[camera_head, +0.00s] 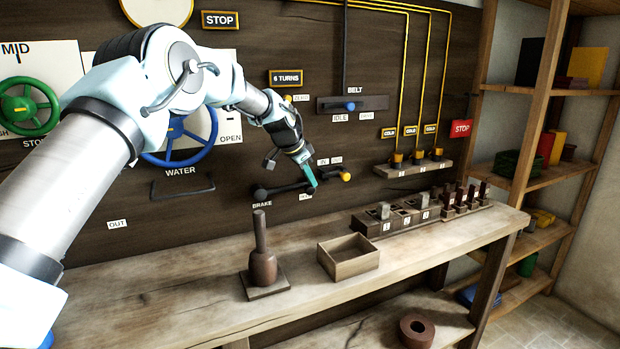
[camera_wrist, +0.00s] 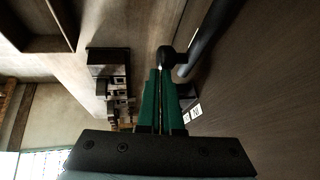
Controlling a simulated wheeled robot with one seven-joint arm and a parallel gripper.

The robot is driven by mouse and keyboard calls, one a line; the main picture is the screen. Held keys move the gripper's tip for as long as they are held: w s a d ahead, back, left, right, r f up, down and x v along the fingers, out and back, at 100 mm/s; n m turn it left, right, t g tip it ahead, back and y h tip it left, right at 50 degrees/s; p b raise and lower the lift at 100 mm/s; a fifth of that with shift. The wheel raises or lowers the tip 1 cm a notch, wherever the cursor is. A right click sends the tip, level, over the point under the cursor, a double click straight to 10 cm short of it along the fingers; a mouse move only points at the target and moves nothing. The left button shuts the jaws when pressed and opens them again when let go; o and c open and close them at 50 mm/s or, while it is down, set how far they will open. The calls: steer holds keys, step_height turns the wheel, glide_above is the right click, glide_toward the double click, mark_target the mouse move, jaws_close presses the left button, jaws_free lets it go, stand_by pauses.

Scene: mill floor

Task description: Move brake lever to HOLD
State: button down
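The brake lever (camera_head: 288,189) is a dark bar on the wall panel, with its round pivot just above the BRAKE label. It runs to the right and slightly up from the pivot. My gripper (camera_head: 312,186) has teal-green fingers and is at the lever's right end in the head view. In the wrist view the gripper (camera_wrist: 161,75) has its fingers nearly together, with a thin gap. A dark round knob (camera_wrist: 167,54) lies right at the fingertips, joined to a dark bar (camera_wrist: 208,38). I see no lever part clearly between the fingers. The small label (camera_head: 305,196) under the lever is unreadable.
A yellow knob (camera_head: 345,177) sits close to the right of my gripper. A blue WATER wheel (camera_head: 178,140) and a BELT lever (camera_head: 350,106) are on the panel. The bench below holds a wooden mallet-like tool (camera_head: 262,262), an open box (camera_head: 348,266) and a block row.

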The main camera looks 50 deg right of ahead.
step_height(320, 180, up, 13)
steer(key=s+a+b, duration=0.2)
steer(key=shift+a+r, duration=0.2)
steer(key=shift+a, duration=0.2)
